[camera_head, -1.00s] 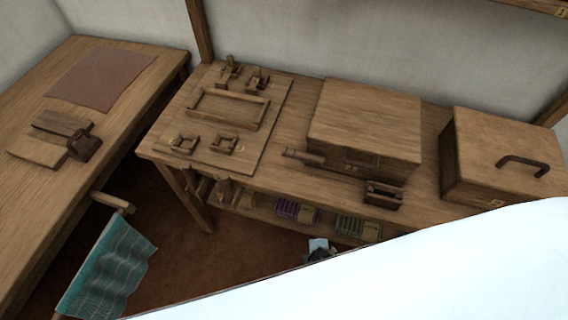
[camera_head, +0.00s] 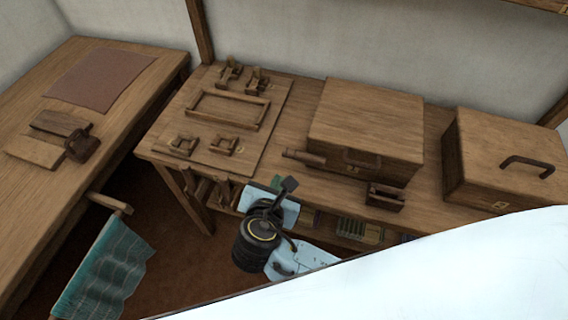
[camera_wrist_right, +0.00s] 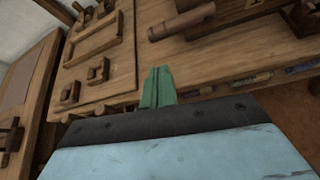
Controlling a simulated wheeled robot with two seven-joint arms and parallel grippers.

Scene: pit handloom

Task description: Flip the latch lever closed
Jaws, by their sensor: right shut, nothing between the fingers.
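I cannot tell for sure which part is the latch lever. My right gripper (camera_head: 276,182) is shut and empty, in front of the bench edge. Its green fingertips also show in the right wrist view (camera_wrist_right: 157,88), pointing toward the bench and apart from the fittings. My left gripper is not in view.
A second box (camera_head: 503,158) with a dark handle stands at the right. A wooden cylinder (camera_head: 303,157) and a small dark holder (camera_head: 385,196) lie by the first box. The left table (camera_head: 40,200) holds a brown mat (camera_head: 102,77). Teal cloth (camera_head: 105,270) hangs below.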

